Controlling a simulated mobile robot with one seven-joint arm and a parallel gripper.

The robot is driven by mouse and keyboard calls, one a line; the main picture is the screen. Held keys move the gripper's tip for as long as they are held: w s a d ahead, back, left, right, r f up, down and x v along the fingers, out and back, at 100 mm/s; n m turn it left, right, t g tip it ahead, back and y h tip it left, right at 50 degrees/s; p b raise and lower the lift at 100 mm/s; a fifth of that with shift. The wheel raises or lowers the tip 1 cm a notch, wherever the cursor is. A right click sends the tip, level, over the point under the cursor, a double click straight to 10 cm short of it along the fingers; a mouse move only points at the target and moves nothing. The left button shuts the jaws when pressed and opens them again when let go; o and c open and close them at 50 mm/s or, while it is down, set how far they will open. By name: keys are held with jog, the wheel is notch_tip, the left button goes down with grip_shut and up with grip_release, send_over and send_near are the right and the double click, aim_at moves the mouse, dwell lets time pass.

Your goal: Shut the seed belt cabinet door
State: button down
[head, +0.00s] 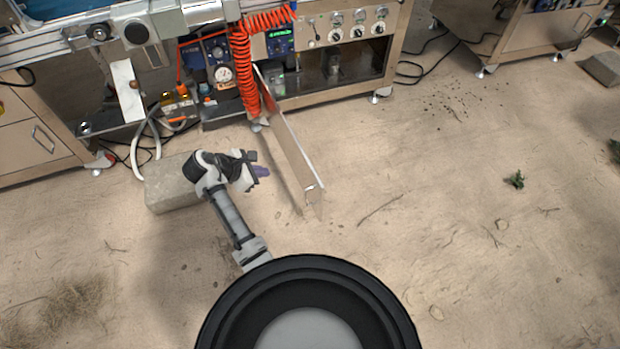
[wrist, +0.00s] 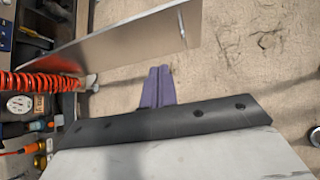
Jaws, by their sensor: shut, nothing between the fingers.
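The cabinet door (head: 289,140) stands swung open, jutting out from the seeder's lower cabinet toward me, seen nearly edge-on from above. Its free end with a small handle (head: 313,188) is nearest me. In the wrist view the door (wrist: 110,45) crosses the upper left, with the handle (wrist: 182,29) near its right end. My gripper (head: 262,171) is left of the door, apart from it. Its purple fingers (wrist: 156,87) are together and empty, with bare ground beyond them. The open cabinet bay (head: 335,68) shows behind the door.
A coiled red hose (head: 243,68) hangs by the door's hinge side. A concrete block (head: 172,184) lies on the ground behind my arm. The sandy ground right of the door is mostly clear.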

jog(key=s+d+f+g+h, duration=0.1)
jog(key=s+d+f+g, duration=0.1)
jog(key=d+f, duration=0.15)
send_near(315, 182)
notch_tip(315, 182, down, 3)
jog(key=shift+w+d+f+b, duration=0.1)
jog(key=shift+w+d+f, duration=0.1)
jog(key=shift+d, duration=0.45)
jog(key=shift+w+d+f+b, duration=0.1)
jog(key=shift+w+d, duration=0.1)
jog(key=shift+d, duration=0.4)
jog(key=shift+w+d+f+b, duration=0.1)
jog(key=shift+w+d+f, duration=0.05)
jog(key=shift+d, duration=0.5)
jog(key=shift+d, duration=0.1)
